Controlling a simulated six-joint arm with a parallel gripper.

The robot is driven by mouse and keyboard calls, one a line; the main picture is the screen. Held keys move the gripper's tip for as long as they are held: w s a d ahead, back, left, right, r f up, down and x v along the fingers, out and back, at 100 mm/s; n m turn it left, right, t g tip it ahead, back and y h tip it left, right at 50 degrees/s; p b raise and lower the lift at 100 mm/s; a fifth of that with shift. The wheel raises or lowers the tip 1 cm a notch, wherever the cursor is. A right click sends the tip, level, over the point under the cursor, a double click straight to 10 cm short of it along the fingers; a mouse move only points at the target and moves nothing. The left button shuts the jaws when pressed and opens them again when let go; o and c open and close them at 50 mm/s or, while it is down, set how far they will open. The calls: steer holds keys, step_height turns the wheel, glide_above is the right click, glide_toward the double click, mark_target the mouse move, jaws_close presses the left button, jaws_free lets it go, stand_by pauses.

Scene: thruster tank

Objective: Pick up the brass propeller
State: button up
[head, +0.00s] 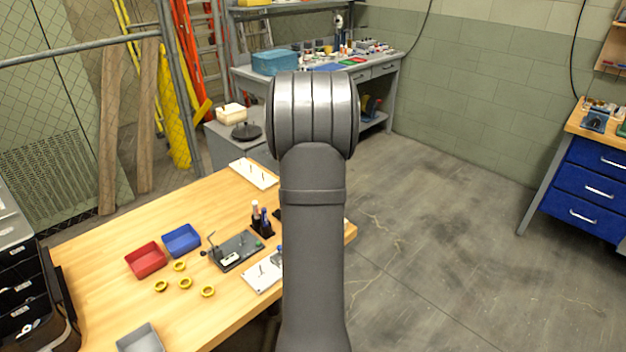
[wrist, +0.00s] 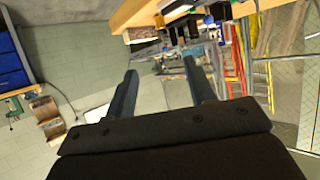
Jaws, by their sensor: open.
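Several small brass-yellow pieces lie on the wooden table in the head view: one at the back (head: 179,266), one at the left (head: 161,286), one in the middle (head: 184,282) and one at the right (head: 207,291). They look round, but they are too small to tell which is the brass propeller. My gripper (wrist: 160,66) is open in the wrist view, its two dark fingers apart with nothing between them. It points away from the pieces, and none shows clearly there. In the head view my arm hides my gripper.
The wooden table (head: 105,240) holds a red bin (head: 146,260), a blue bin (head: 182,240), a grey bin (head: 140,338), a dark fixture plate (head: 238,252) and white pegged boards (head: 253,174). A black drawer unit (head: 22,290) stands at left. Bare table surrounds the yellow pieces.

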steer(key=shift+c, duration=0.2)
steer(key=w+a+f+n+g, duration=0.1)
steer(key=w+a+n+g, duration=0.1)
steer(key=w+n, duration=0.2)
steer(key=w+a+f+n+g, duration=0.1)
steer(key=w+a+n+g, duration=0.1)
steer(key=w+n, duration=0.2)
steer(key=w+a+f+n+g+y, duration=0.1)
steer(key=w+a+n+g, duration=0.1)
steer(key=w+a+n, duration=0.1)
steer(key=shift+w+a+f+n, duration=0.1)
steer(key=shift+w+n, duration=0.45)
steer(key=shift+n, duration=0.45)
steer(key=w+r+n+g+h, duration=0.5)
steer(key=w+r+n, duration=0.4)
steer(key=r, duration=0.2)
steer(key=shift+g+h, duration=0.3)
steer(key=x, duration=1.7)
steer(key=shift+w+a+f, duration=0.1)
jaws_close()
